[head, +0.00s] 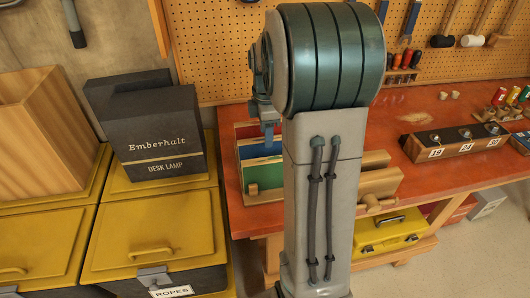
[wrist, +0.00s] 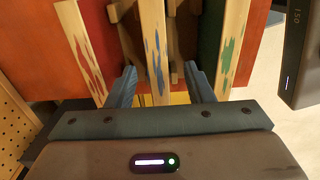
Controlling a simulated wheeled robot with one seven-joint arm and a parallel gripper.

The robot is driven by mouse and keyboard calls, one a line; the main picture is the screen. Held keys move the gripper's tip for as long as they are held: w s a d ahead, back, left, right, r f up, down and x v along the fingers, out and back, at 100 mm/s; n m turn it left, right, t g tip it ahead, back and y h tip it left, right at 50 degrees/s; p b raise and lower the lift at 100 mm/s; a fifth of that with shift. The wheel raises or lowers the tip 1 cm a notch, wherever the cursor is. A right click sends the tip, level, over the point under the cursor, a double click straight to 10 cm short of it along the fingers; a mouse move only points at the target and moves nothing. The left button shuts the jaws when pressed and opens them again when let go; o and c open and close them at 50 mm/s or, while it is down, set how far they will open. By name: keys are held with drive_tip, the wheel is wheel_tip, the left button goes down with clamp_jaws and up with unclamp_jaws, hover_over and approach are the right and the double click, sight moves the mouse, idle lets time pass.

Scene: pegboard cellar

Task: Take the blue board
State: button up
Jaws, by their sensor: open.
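The blue board (wrist: 155,48) stands on edge in the middle of the wrist view, its pale wooden edge smeared with blue paint. My gripper (wrist: 160,70) is open, with one finger on each side of this board and a gap showing on both sides. In the head view the blue board (head: 262,149) stands in a rack on the orange bench, and my gripper (head: 268,128) is just above the rack, partly hidden by my arm. The lower part of the blue board is hidden by my gripper in the wrist view.
A red-smeared board (wrist: 84,50) stands left of the blue one and a green-smeared board (wrist: 231,45) right of it, both close to my fingers. A dark desk lamp box (head: 160,135) stands on yellow bins left of the rack. A pegboard (head: 220,50) rises behind.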

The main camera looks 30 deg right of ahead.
sight(266, 153)
wheel_tip(266, 153, down, 4)
drive_tip(key=shift+w+f+p, duration=0.15)
drive_tip(key=shift+f+p, duration=0.1)
drive_tip(key=shift+p, duration=0.15)
drive_tip(key=shift+c, duration=0.4)
clamp_jaws()
